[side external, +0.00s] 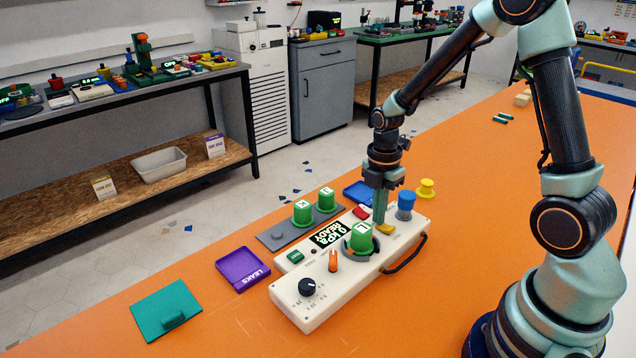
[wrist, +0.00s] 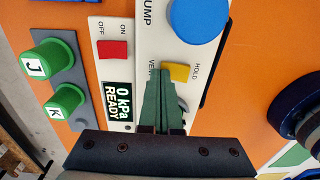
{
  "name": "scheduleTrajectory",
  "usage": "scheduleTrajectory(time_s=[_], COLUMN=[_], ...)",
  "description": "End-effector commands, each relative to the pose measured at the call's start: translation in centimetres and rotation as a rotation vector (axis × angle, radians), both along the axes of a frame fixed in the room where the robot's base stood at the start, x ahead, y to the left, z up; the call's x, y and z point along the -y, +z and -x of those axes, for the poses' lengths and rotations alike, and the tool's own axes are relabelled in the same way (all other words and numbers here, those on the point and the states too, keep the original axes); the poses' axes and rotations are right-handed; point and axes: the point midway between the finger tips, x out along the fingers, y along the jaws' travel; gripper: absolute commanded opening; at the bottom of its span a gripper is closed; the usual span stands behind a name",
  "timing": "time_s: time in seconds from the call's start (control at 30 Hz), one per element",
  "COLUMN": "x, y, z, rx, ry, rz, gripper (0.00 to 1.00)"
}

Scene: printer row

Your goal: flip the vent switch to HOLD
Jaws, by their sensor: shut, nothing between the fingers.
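The yellow vent switch (side external: 386,229) sits on the top of the cream device (side external: 315,309). In the wrist view the yellow switch (wrist: 179,72) lies between the HOLD label on its right and the VENT label on its left, which is partly hidden by my fingers. My gripper (side external: 379,221) points down at the device, shut and empty. In the wrist view my gripper's tips (wrist: 160,71) are close beside the switch's left, VENT-side end. I cannot tell whether they touch it, nor which way the switch is tilted.
A red ON/OFF switch (wrist: 112,49), a blue cylinder (side external: 405,203) and a green L cap (side external: 361,240) stand close around my gripper on the device. The display (side external: 327,235) reads 0 kPa READY. A purple LEAKS tray (side external: 242,268) lies left; the orange table's front is clear.

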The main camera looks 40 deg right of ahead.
Motion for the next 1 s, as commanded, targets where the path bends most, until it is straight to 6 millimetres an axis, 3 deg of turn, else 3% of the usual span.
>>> scheduleTrajectory(time_s=[1.0], x=[0.0], y=[0.8], z=[1.5], rx=[0.000], ry=[0.000], rz=[0.000], gripper=[0.00])
